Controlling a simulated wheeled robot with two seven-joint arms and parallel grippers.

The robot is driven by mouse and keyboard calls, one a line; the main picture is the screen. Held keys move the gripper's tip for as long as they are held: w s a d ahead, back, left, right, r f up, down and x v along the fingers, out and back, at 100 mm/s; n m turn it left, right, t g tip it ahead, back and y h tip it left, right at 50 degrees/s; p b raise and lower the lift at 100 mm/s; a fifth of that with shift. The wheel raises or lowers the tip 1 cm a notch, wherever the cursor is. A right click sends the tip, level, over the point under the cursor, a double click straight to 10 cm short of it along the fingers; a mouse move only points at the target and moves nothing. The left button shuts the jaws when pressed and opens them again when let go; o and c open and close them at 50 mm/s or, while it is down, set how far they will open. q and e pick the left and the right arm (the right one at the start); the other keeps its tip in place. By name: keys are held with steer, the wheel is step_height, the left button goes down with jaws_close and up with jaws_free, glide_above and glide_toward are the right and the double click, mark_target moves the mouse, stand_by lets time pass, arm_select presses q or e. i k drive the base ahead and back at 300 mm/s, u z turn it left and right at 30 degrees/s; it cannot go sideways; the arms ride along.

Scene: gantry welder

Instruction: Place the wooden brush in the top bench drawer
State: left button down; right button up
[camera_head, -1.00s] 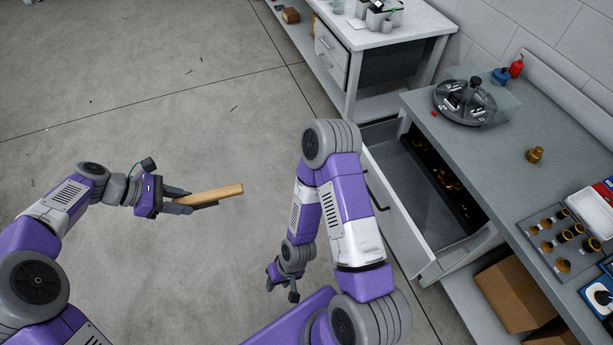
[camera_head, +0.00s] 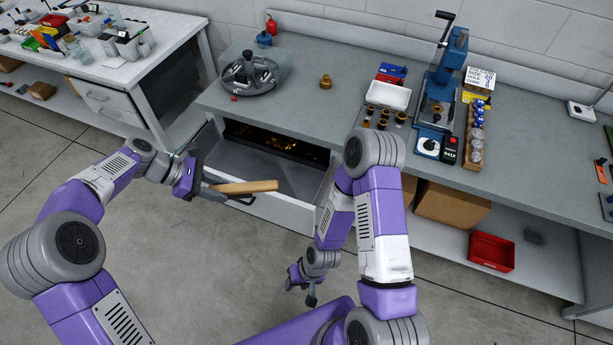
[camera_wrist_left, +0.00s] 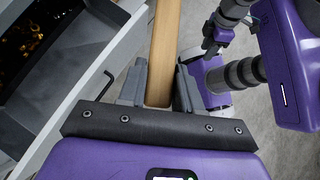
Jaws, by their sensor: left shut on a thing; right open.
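The wooden brush (camera_head: 248,187) has a light brown handle and is held level in front of the open drawer. My left gripper (camera_head: 216,191) is shut on it. The handle also shows between the fingers in the left wrist view (camera_wrist_left: 164,55); the bristles cannot be made out. The top bench drawer (camera_head: 262,205) is pulled open under the grey bench, with brass-coloured bits at its back. In the left wrist view, the drawer's front wall (camera_wrist_left: 82,83) is to the left of the gripper. My right gripper (camera_head: 301,283) is open and empty, low over the floor.
The workbench top (camera_head: 300,85) carries a round grey fixture (camera_head: 249,74), a brass part (camera_head: 326,81) and a blue press (camera_head: 441,95). Below it are a cardboard box (camera_head: 450,205) and a red bin (camera_head: 491,251). The floor in front is clear.

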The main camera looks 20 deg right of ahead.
mark_target(262, 174)
steer(key=z, duration=0.9)
steer(key=i, duration=1)
